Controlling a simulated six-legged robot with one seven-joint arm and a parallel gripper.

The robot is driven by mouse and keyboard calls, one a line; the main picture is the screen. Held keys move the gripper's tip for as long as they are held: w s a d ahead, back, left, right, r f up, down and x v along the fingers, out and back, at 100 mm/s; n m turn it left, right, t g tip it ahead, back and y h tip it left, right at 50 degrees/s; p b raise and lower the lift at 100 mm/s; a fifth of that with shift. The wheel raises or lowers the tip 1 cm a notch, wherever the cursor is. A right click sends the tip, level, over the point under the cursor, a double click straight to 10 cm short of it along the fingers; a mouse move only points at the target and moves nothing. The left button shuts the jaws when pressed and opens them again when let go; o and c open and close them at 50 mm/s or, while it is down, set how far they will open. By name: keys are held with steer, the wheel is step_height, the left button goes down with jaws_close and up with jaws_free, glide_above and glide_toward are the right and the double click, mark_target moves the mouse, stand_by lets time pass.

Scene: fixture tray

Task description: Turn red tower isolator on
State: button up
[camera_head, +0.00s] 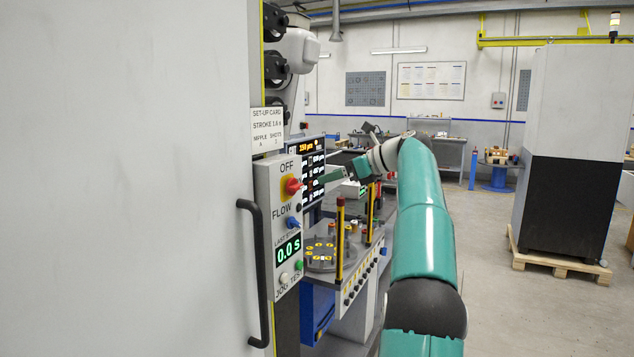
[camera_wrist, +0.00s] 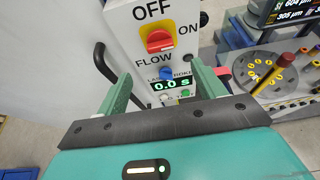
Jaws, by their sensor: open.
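The red isolator knob (camera_head: 293,186) sits on a yellow plate at the top of a grey control box (camera_head: 263,215), under the word OFF. In the wrist view the red knob (camera_wrist: 159,38) is near the top centre, with OFF above it and ON to its right. Its red handle looks roughly crosswise; I cannot tell which mark it points to. My gripper (camera_head: 328,178) is to the right of the knob, apart from it. In the wrist view my gripper (camera_wrist: 160,77) is open and empty, its two green fingers spread below the knob.
A blue FLOW knob (camera_head: 293,222) and a display reading 0.0 s (camera_head: 288,249) are below. A black door handle (camera_head: 256,270) stands out left of the box. A round fixture tray (camera_head: 320,262) and yellow-black posts (camera_head: 339,238) stand to the right.

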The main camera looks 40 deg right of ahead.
steer(key=shift+v, duration=1.5)
steer(key=w+a+f+n+g, duration=0.1)
steer(key=w+a+n, duration=0.15)
steer(key=a, duration=0.55)
steer(key=w+a+n+g, duration=0.2)
steer(key=a+n, duration=0.1)
steer(key=a, duration=0.5)
steer(key=s+a+f+n+g+h, duration=0.1)
steer(key=s+a+f+n, duration=0.2)
steer(key=a, duration=0.5)
steer(key=s+a+f+n+g+h, duration=0.1)
steer(key=a+f+n, duration=0.2)
steer(key=a+n, duration=0.35)
steer(key=s+a+f+n+g+h, duration=0.1)
steer(key=s+a+f+n, duration=0.7)
steer(key=s+f, duration=0.2)
steer(key=s+a+f+n+g+h, duration=0.1)
steer(key=s+a+f+n, duration=0.8)
steer(key=s, duration=0.3)
steer(key=shift+s+a+f+h, duration=0.2)
steer(key=shift+s+f+h, duration=0.1)
steer(key=shift+f, duration=0.45)
